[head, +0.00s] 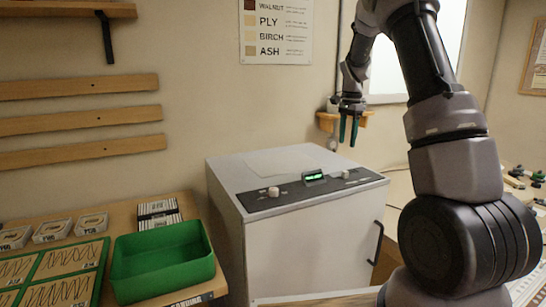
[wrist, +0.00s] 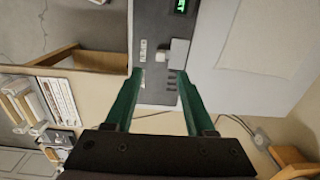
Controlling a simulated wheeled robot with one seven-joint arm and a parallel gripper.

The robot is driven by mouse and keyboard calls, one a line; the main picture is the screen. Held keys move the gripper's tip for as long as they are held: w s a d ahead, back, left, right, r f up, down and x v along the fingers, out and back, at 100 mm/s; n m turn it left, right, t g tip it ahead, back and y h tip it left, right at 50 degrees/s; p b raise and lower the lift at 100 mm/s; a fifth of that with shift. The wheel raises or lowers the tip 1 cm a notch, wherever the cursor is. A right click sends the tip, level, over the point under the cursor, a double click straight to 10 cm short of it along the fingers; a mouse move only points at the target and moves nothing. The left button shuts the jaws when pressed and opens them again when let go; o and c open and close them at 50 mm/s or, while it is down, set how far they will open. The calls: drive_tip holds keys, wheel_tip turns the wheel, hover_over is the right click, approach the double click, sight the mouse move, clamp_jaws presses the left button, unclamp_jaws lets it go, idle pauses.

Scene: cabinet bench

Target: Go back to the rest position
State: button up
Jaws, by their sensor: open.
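My gripper (head: 348,130) hangs from my raised arm in the head view, above and behind the right side of the white cabinet (head: 300,245). Its two green fingers point down and are apart, with nothing between them. In the wrist view my gripper (wrist: 160,80) also shows its green fingers spread and empty. The cabinet's dark control panel (head: 318,190) with a lit green display (head: 315,177) lies below the fingers in the head view. It shows beyond the fingertips in the wrist view (wrist: 155,55).
A green bin (head: 160,262) and several small labelled boxes (head: 52,230) sit on the wooden bench left of the cabinet. The cabinet has a black handle (head: 376,243). A small wooden wall shelf (head: 328,122) is close to my gripper. Wooden rails (head: 80,122) line the left wall.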

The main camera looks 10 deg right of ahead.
drive_tip(key=s+a+r+n+t+y, duration=0.1)
drive_tip(key=s+a+r+n+t, duration=0.35)
drive_tip(key=s+r, duration=1.1)
drive_tip(key=s+a+n+t, duration=0.1)
drive_tip(key=s+a+n, duration=0.1)
drive_tip(key=s, duration=0.7)
drive_tip(key=s+a+n+t, duration=0.1)
drive_tip(key=s+a+n, duration=0.2)
drive_tip(key=s, duration=0.6)
drive_tip(key=shift+s+a+y, duration=0.15)
drive_tip(key=shift+a+y, duration=0.25)
drive_tip(key=shift+a, duration=0.25)
drive_tip(key=shift+r+t, duration=0.1)
drive_tip(key=shift+t, duration=0.15)
